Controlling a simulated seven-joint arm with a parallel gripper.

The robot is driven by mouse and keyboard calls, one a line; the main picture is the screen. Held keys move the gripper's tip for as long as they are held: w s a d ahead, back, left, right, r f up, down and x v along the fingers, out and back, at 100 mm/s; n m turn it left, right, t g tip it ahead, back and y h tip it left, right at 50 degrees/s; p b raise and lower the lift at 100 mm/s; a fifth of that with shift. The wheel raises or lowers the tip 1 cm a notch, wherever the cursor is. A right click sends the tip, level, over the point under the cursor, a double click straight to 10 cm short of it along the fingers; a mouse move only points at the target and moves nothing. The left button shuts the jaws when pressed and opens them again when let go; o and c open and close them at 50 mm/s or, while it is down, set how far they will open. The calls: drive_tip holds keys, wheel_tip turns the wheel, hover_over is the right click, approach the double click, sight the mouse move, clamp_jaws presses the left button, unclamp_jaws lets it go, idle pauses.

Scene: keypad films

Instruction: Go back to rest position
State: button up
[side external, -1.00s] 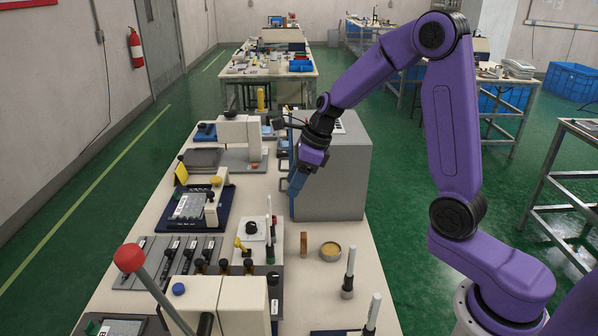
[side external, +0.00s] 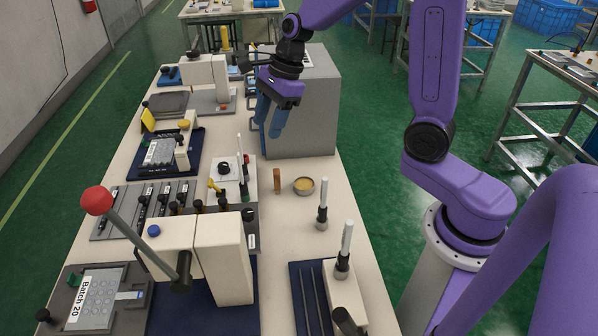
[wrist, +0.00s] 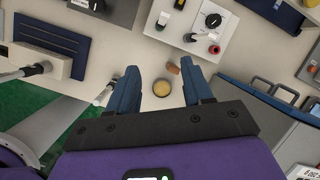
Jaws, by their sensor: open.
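My gripper (side external: 270,124) is open and empty, its two blue fingers pointing down above the table beside the grey cabinet. In the wrist view my gripper (wrist: 162,88) shows its fingers spread apart with nothing between them. My purple arm reaches in from the right to hold it there. Below the fingers, a small round dish (wrist: 162,88) with yellowish contents and a brown block (wrist: 173,69) lie on the table, apart from the fingers. The upper part of my arm runs out of the top of the side view.
The grey cabinet (side external: 318,115) with handles stands close behind my gripper. A press with a red-ball lever (side external: 98,200) is at the front left. White-topped pens (side external: 322,212) stand upright at the right. The table (side external: 275,235) has bare room around the dish (side external: 304,186).

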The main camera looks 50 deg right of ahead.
drive_tip(key=s+n+g+h, duration=0.1)
drive_tip(key=s+n+h, duration=0.1)
drive_tip(key=s+n, duration=2.5)
drive_tip(key=n, duration=0.6)
drive_tip(key=shift+s+a+g+h, duration=0.2)
drive_tip(key=shift+s+g+h, duration=0.15)
drive_tip(key=shift+g+h, duration=0.05)
